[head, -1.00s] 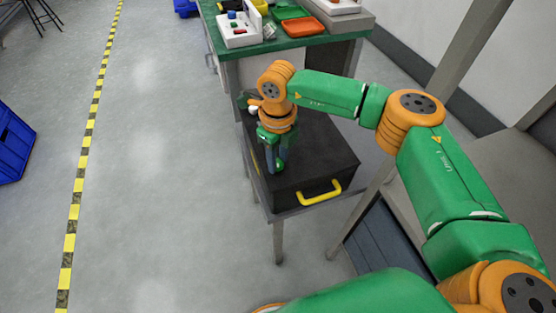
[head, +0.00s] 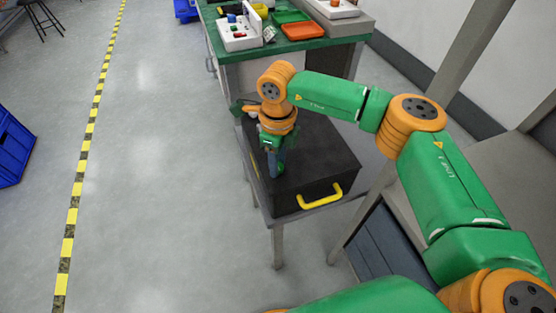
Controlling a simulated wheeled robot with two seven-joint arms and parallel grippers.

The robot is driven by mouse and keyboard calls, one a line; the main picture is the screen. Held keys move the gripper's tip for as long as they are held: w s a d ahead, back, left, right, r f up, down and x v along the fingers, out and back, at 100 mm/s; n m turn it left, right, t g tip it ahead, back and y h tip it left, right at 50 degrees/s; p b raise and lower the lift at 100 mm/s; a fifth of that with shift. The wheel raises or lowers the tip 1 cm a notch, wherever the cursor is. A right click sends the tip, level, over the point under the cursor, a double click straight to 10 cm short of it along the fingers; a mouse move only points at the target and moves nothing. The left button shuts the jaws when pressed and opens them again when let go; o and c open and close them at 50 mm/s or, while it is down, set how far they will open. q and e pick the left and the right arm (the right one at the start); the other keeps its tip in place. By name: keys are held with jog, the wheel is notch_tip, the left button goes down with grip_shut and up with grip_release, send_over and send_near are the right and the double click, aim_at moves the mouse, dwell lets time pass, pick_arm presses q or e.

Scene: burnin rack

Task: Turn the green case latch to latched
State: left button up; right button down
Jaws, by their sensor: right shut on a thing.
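A black case (head: 315,158) with a yellow handle (head: 320,197) on its front side lies on a small grey table. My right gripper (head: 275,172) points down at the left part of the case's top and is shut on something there. The thing between its fingers is hidden by the fingers and wrist; I cannot make out the green case latch or its position. My left gripper is not in view.
A green-topped workbench (head: 290,45) stands behind the case with an orange tray (head: 301,31) and a white box with buttons (head: 238,36). A blue crate (head: 12,148) is at the far left. The floor left of the table is clear.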

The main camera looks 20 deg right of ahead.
jog(key=c, duration=0.5)
grip_release()
jog(key=shift+r, duration=0.15)
notch_tip(320, 180, up, 7)
jog(key=shift+f, duration=0.1)
